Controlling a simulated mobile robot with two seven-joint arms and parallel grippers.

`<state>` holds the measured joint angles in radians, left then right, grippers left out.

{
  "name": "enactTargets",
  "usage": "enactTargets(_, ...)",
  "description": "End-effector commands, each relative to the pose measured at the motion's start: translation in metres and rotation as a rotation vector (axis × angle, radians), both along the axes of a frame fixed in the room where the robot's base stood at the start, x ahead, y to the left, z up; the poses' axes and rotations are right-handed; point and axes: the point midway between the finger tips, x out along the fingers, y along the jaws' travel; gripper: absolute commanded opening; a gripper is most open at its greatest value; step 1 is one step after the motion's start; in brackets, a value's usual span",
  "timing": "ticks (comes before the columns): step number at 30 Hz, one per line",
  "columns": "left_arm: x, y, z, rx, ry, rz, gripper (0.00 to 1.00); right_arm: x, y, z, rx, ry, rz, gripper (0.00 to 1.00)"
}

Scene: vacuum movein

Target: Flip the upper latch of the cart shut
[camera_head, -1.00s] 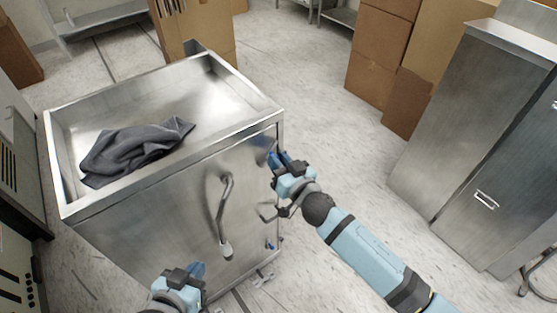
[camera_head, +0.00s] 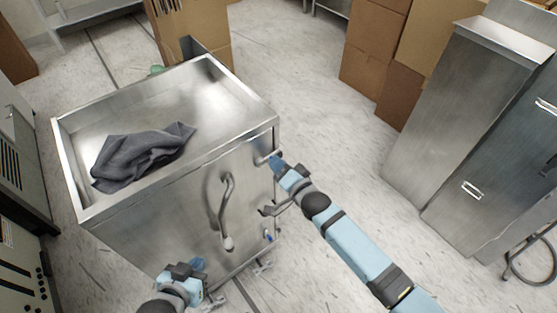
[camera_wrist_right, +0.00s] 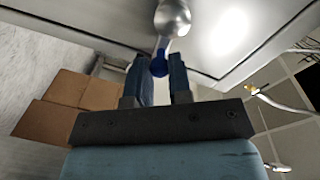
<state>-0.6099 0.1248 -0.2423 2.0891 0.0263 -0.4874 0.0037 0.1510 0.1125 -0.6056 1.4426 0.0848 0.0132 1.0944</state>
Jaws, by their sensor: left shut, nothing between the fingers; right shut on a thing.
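The steel cart (camera_head: 150,235) stands left of centre with its door and curved door handle (camera_head: 225,205) facing me. The upper latch (camera_head: 262,160) is at the door's upper right edge, partly hidden by my right gripper (camera_head: 275,161). In the right wrist view, the fingers of this gripper (camera_wrist_right: 160,66) are on the latch's blue knob (camera_wrist_right: 158,66), below a shiny metal part (camera_wrist_right: 172,18). Whether the latch is fully over cannot be told. My left gripper (camera_head: 197,264) is shut and empty, low in front of the door.
A dark grey cloth (camera_head: 140,157) lies in the cart's top tray. A lower latch with a blue tip (camera_head: 268,237) is at the door's lower right. Cardboard boxes (camera_head: 375,55) and steel cabinets (camera_head: 455,120) stand to the right. The floor between is clear.

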Motion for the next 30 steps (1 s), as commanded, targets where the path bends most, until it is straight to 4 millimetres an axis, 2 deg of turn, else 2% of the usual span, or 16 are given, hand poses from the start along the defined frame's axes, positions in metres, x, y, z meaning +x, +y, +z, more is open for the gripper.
enactTargets(9,-0.0003,-0.0002,0.0004,-0.003,0.010,0.006,0.00,0.0008,-0.0005,-0.0025,0.079,0.057,0.001,0.00)
enactTargets(23,0.0007,0.0009,0.0025,-0.002,0.005,0.004,0.00,0.0005,-0.0006,-0.0038,0.090,0.065,0.000,0.00)
enactTargets(24,0.0006,0.0012,0.0025,-0.001,0.005,0.004,0.00,0.0005,-0.0006,-0.0038,0.090,0.065,0.000,0.22)
enactTargets(27,0.0006,0.0021,0.0024,0.002,0.005,0.002,0.00,0.0004,-0.0006,-0.0039,0.090,0.065,0.000,0.45)
enactTargets(30,0.0004,0.0026,0.0023,0.003,0.004,0.001,0.00,0.0003,-0.0005,-0.0039,0.089,0.065,0.000,0.45)
